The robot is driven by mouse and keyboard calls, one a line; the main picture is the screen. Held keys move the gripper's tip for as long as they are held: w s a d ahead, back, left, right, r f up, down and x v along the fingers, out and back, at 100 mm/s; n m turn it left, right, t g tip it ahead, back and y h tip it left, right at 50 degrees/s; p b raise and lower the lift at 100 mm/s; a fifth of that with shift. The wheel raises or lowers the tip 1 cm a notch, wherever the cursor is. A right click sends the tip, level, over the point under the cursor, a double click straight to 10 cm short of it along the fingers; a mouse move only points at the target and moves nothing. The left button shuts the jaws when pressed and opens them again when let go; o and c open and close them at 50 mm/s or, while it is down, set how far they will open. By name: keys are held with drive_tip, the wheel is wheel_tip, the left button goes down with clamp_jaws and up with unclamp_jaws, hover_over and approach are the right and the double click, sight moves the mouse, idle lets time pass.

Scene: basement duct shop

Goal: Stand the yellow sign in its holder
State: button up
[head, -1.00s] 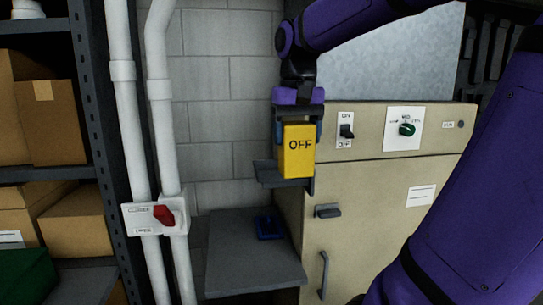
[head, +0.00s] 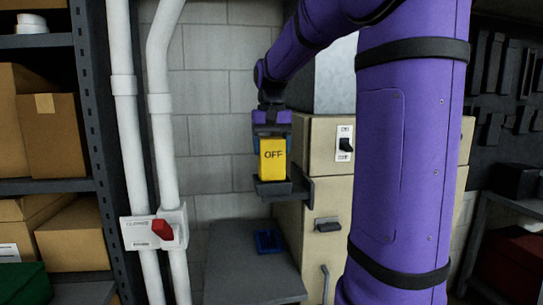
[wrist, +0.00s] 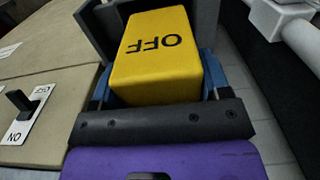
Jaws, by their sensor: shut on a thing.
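The yellow sign (head: 272,158), a block marked OFF, is upright between the blue-padded fingers of my gripper (head: 272,139). My gripper holds it by its upper part, from above. The dark grey holder (head: 268,189) is a small bracket on the left side of the beige cabinet. The sign's lower end is at the holder, and the holder's front lip hides its bottom edge. I cannot tell whether it rests on the holder's floor. In the wrist view the sign (wrist: 155,55) fills the gap between the fingers, with the holder's dark walls (wrist: 205,22) around its far end.
The beige cabinet (head: 325,190) with a black ON/OFF switch (head: 345,145) stands right of the holder. Below is a grey bench top (head: 240,265) with a blue item (head: 268,240). White pipes (head: 128,120) with a red lever (head: 162,229) stand to the left.

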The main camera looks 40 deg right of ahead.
drive_tip(key=shift+f, duration=1.25)
drive_tip(key=o, duration=1)
drive_tip(key=shift+f, duration=0.1)
drive_tip(key=shift+c, duration=0.2)
